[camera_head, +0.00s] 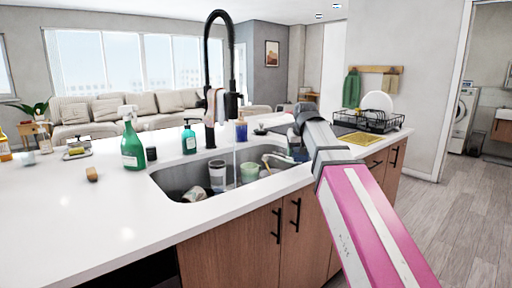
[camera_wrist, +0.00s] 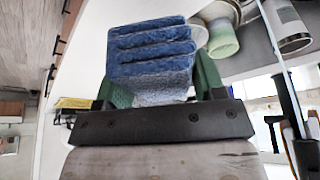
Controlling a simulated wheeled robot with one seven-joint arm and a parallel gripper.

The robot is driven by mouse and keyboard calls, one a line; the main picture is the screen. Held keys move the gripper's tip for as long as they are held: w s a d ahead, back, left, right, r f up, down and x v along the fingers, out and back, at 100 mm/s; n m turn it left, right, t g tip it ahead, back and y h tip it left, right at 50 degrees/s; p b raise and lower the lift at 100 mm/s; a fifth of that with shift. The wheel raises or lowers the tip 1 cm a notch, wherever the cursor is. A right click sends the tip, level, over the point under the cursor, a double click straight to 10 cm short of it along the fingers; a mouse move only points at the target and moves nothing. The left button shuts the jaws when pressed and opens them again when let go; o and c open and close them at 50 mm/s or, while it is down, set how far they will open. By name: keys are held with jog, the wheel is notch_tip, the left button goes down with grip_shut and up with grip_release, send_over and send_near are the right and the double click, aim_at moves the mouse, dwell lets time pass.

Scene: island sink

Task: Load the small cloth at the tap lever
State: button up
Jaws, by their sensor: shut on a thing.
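My gripper (camera_wrist: 160,82) is shut on a folded blue-grey cloth (camera_wrist: 152,48), which stands up between its two green fingers in the wrist view. In the head view my arm reaches in from the right, and its end is over the right side of the sink; the fingers are hard to make out there. A small pale pinkish cloth (camera_head: 219,105) hangs by the black tap (camera_head: 231,100) behind the sink, apart from my gripper. The tap lever itself cannot be made out clearly.
The sink (camera_head: 170,181) holds a white cup (camera_head: 217,175) and a green cup (camera_head: 249,171). A green spray bottle (camera_head: 132,145) and a soap bottle (camera_head: 189,141) stand left of it. A dish rack (camera_head: 367,122) stands at the right. The left front counter is clear.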

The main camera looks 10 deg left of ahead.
jog(key=s+a+r+n+y, duration=0.2)
jog(key=a+n, duration=0.3)
jog(key=a, duration=1.1)
jog(key=w+a+f, duration=0.2)
jog(key=w+a, duration=0.7)
jog(key=shift+w+a+f+g, duration=0.15)
jog(key=shift+a+f+g, duration=0.15)
jog(key=shift+d, duration=0.1)
jog(key=s+d, duration=0.5)
jog(key=shift+s+d, duration=0.3)
jog(key=shift+d, duration=0.05)
dwell(0.7)
jog(key=shift+d, duration=0.1)
dwell(1.1)
jog(key=s+d+r, duration=0.3)
jog(key=r, duration=0.1)
jog(key=shift+s+d, duration=0.2)
jog(key=shift+d, duration=0.05)
dwell(0.7)
